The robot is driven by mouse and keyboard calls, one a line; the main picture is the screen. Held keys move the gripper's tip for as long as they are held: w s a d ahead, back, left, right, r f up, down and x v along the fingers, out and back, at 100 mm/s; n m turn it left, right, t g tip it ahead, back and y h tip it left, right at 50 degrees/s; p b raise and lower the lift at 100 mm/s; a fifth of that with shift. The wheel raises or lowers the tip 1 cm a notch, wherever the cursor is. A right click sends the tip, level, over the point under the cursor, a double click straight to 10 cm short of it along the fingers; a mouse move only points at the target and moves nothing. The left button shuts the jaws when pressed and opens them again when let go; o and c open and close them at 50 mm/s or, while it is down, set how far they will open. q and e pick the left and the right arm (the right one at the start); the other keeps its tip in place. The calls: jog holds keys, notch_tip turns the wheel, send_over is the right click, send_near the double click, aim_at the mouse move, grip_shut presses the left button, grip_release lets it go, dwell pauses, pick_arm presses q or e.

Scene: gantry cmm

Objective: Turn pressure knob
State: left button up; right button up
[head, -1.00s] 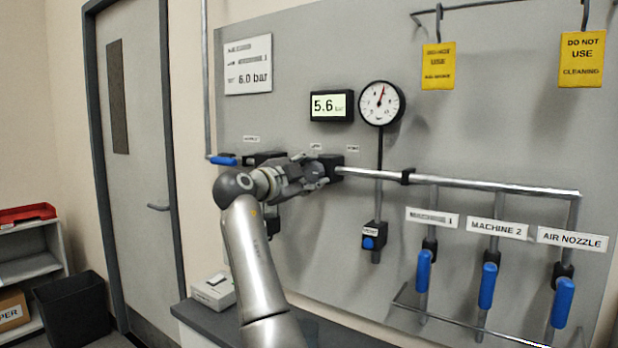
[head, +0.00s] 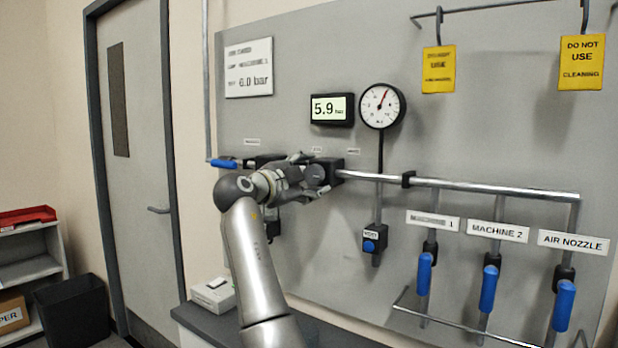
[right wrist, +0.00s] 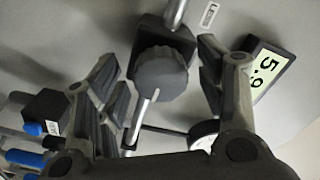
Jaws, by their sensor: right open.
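The pressure knob (right wrist: 160,75) is dark grey with a ribbed rim and sits on a black block on the pipe. In the right wrist view it lies between the fingers of my right gripper (right wrist: 162,85), which are spread with visible gaps on both sides. In the head view my right gripper (head: 308,174) is at the knob, partly covering it. The digital display (head: 332,108) reads 5.9, and the round gauge (head: 381,106) has its needle just right of upright. A sign (head: 249,68) reads 6.0 bar. My left gripper is not in view.
A blue-handled valve (head: 224,163) is left of my gripper. A silver pipe (head: 470,187) runs right to several blue valve handles (head: 488,288). Yellow tags (head: 582,62) hang at top right. A grey bench (head: 195,318) with a small white box (head: 213,294) is below.

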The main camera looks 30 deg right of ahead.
jog(key=v, duration=1.2)
